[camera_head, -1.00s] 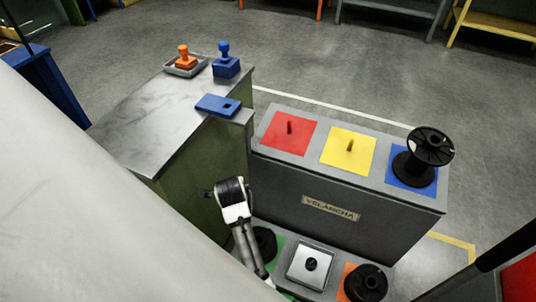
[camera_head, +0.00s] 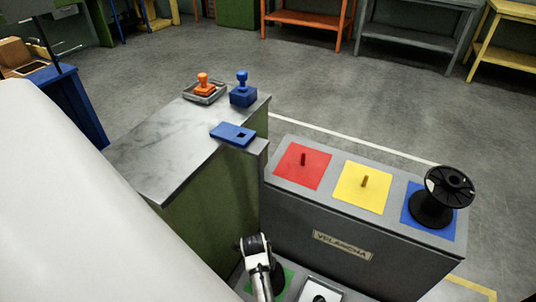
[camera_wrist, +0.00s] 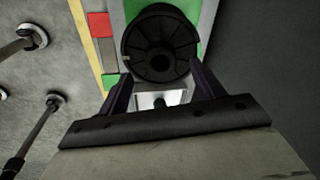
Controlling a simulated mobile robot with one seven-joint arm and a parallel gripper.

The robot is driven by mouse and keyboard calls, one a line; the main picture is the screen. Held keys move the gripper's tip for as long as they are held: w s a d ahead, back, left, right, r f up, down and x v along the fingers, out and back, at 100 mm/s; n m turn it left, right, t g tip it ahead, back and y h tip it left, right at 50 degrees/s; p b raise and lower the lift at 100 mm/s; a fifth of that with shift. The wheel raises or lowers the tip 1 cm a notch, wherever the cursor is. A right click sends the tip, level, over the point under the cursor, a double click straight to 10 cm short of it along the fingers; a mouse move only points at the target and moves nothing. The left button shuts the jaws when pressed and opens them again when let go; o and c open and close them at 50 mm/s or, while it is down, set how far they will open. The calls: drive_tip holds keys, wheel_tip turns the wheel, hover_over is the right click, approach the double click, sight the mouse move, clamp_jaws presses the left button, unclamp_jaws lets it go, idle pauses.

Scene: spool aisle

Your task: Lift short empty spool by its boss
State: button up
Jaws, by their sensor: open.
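A black spool (camera_wrist: 160,45) with a round flange and a central boss stands on a green pad (camera_wrist: 192,12) in the wrist view. My gripper (camera_wrist: 160,80) is open, with its two fingers spread on either side of the spool's near edge and nothing held between them. In the head view my arm largely hides this spool (camera_head: 279,278) and its green pad (camera_head: 289,272), and the fingertips are not visible. Another black spool (camera_head: 436,198), taller, with a wide top flange, stands on a blue pad (camera_head: 413,217) on the grey bench.
The grey bench (camera_head: 340,225) also has red (camera_head: 318,170) and yellow (camera_head: 375,198) pads with upright pegs. A white plate (camera_head: 318,287) lies beside the green pad. A green cabinet (camera_head: 160,150) carries a blue flat block (camera_head: 233,133) and orange (camera_head: 203,85) and blue (camera_head: 243,92) knobbed pieces.

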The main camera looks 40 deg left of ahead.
drive_tip(key=f, duration=0.3)
drive_tip(key=shift+w+d+f, duration=0.1)
drive_tip(key=shift+w+f, duration=0.25)
drive_tip(key=shift+w, duration=0.05)
drive_tip(key=c, duration=1.4)
drive_tip(key=shift+r, duration=0.15)
clamp_jaws()
